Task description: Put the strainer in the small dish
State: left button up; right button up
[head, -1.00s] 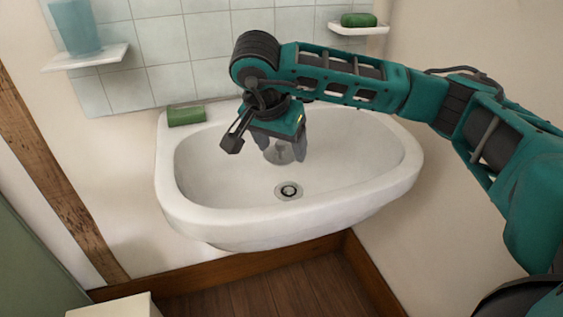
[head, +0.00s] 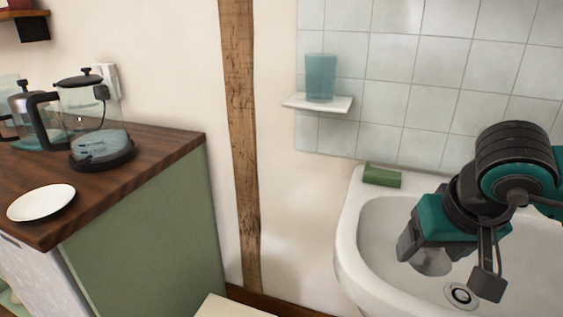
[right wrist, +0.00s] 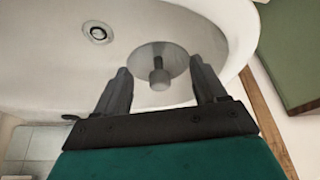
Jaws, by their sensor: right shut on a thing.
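The strainer, a round grey metal disc with a knob (right wrist: 158,52), is between the fingers of my right gripper (right wrist: 160,68) in the right wrist view. My right gripper is shut on it. In the head view the right gripper (head: 440,246) hangs over the left part of the sink, and the strainer (head: 432,264) shows partly below it. The small dish (head: 41,203), white and round, lies empty on the dark wooden counter at the left of the head view. My left gripper is in neither view.
The white sink (head: 350,237) has an open drain (head: 460,295). A green soap bar (head: 382,175) lies on its back rim. A blue cup (head: 321,77) stands on a small shelf. Glass jugs and a kettle (head: 88,105) stand behind the dish on the counter (head: 150,143).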

aim_at(33, 213)
jog(key=u, duration=0.95)
jog(key=j+u, duration=0.15)
jog(key=u, duration=0.3)
jog(key=j+u, duration=0.15)
jog(key=u, duration=0.25)
